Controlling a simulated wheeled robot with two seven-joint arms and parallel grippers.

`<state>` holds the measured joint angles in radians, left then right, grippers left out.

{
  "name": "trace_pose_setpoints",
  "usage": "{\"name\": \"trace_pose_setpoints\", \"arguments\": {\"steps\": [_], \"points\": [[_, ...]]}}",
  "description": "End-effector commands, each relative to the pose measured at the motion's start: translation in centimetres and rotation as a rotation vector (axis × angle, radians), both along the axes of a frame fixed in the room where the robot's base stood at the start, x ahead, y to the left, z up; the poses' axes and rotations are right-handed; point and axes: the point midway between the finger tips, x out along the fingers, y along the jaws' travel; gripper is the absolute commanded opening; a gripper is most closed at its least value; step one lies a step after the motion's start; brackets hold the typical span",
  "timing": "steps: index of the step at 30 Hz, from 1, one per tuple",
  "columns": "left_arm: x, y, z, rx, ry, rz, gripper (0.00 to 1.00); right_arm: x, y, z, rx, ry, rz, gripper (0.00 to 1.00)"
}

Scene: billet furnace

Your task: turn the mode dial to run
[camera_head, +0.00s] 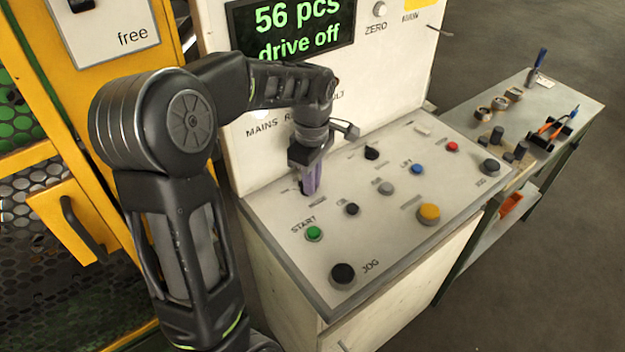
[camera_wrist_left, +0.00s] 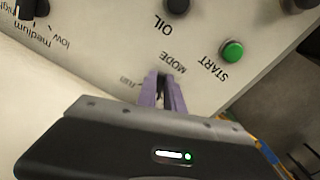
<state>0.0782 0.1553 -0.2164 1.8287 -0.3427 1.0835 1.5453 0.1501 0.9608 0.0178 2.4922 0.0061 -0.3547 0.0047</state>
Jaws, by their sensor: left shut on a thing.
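My left gripper (camera_head: 309,188) reaches down onto the sloped control panel (camera_head: 400,240), at its upper left. Its purple fingers are shut on the mode dial. In the left wrist view the fingers (camera_wrist_left: 163,88) stand just below the printed word MODE, with a small dark part of the mode dial (camera_wrist_left: 162,77) between the tips. The rest of the dial is hidden by the fingers, so I cannot tell where it points. A faint label that looks like "run" (camera_wrist_left: 130,82) is printed to the left of the fingers. My right gripper is in neither view.
The green START button (camera_head: 314,233) and a black button (camera_head: 352,209) are close to the gripper. A black dial (camera_head: 371,152) stands farther right, and a yellow button (camera_head: 429,212) nearer the front. The upright display (camera_head: 300,28) reads "56 pcs, drive off". A yellow cage door (camera_head: 70,215) is left.

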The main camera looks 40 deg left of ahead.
Motion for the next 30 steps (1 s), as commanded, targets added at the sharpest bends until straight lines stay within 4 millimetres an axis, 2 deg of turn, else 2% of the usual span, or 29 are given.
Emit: {"name": "trace_pose_setpoints", "arguments": {"steps": [30], "points": [[-0.99,0.42,0.04,0.001,-0.002,-0.951,0.00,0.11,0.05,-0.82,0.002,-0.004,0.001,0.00]]}}
